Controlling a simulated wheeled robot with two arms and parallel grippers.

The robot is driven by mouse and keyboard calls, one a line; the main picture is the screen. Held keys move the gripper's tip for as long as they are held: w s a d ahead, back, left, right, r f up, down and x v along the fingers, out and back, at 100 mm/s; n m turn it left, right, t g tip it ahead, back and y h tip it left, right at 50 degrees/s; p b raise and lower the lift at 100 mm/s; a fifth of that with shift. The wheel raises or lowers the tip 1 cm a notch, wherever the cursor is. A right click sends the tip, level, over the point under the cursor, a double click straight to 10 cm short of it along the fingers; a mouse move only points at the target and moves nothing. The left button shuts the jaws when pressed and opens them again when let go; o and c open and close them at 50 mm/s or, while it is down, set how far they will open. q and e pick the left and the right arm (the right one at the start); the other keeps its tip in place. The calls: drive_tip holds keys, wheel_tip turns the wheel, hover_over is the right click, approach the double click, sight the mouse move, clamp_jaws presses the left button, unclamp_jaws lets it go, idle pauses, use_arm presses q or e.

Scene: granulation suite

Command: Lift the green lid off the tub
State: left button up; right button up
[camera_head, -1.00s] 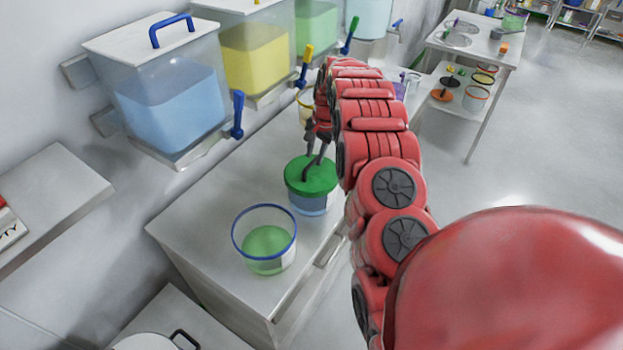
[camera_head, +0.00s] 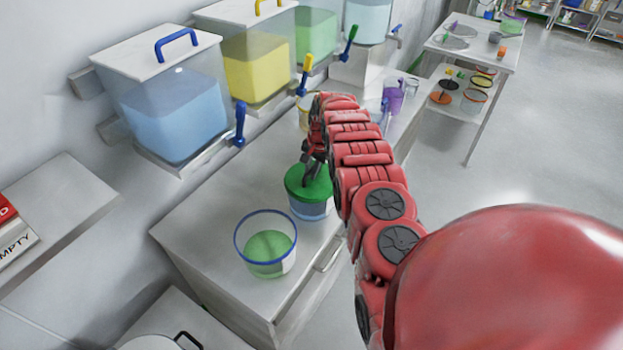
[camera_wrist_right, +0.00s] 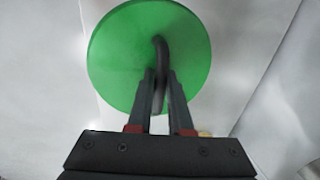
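The green lid (camera_head: 296,183) sits on a tub (camera_head: 312,210) with a bluish lower part, on the grey counter. The lid is round with a dark curved handle, which also shows in the right wrist view (camera_wrist_right: 160,48). My right gripper (camera_head: 312,168) reaches down over the lid. In the wrist view its two fingers (camera_wrist_right: 160,82) stand close on either side of the handle and appear shut on it. The lid looks level, and I see no clear gap between it and the tub. My left gripper is not in view.
An open blue-rimmed tub (camera_head: 266,247) with green contents stands just in front on the counter (camera_head: 205,215). Tanks with blue (camera_head: 178,112) and yellow (camera_head: 258,65) contents overhang the back, with levers sticking out. A purple container (camera_head: 394,98) stands farther along.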

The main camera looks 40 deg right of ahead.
clamp_jaws()
